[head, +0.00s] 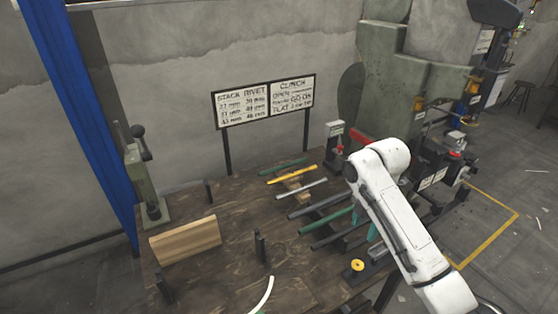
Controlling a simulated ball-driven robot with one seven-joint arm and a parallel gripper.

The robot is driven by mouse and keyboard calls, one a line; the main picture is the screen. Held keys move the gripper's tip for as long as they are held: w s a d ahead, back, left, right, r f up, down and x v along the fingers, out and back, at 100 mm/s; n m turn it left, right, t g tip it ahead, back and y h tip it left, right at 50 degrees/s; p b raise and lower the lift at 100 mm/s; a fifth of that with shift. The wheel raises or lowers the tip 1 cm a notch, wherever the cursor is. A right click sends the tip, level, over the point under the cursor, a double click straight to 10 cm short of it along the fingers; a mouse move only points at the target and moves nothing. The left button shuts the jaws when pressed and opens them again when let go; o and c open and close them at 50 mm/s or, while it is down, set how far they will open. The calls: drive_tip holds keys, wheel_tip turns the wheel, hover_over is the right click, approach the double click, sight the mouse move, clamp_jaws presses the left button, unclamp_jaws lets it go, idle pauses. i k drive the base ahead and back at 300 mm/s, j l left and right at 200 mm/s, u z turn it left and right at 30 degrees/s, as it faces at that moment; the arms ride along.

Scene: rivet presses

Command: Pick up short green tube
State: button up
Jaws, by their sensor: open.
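Two green tubes lie on the dark wooden bench (215,262). A dark green tube (282,166) lies at the back, behind a yellow tube (292,175). A brighter green tube (325,221) lies nearer the front, between dark grey tubes, and its right end runs toward my arm. I cannot tell for sure which is the shorter. My gripper (365,225) shows only in part, as teal fingers below my white arm, just right of the front green tube. It is open. The arm hides the rest of it, and I see nothing held.
A light grey tube (301,188) and dark tubes (318,205) lie close beside the green ones. A wooden block (185,240), a green lever press (148,180) and a black post (260,246) stand left. Signs (264,101) stand behind. A large green press (430,85) stands at right.

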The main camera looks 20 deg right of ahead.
sight(284, 169)
drive_tip(key=i, duration=1.55)
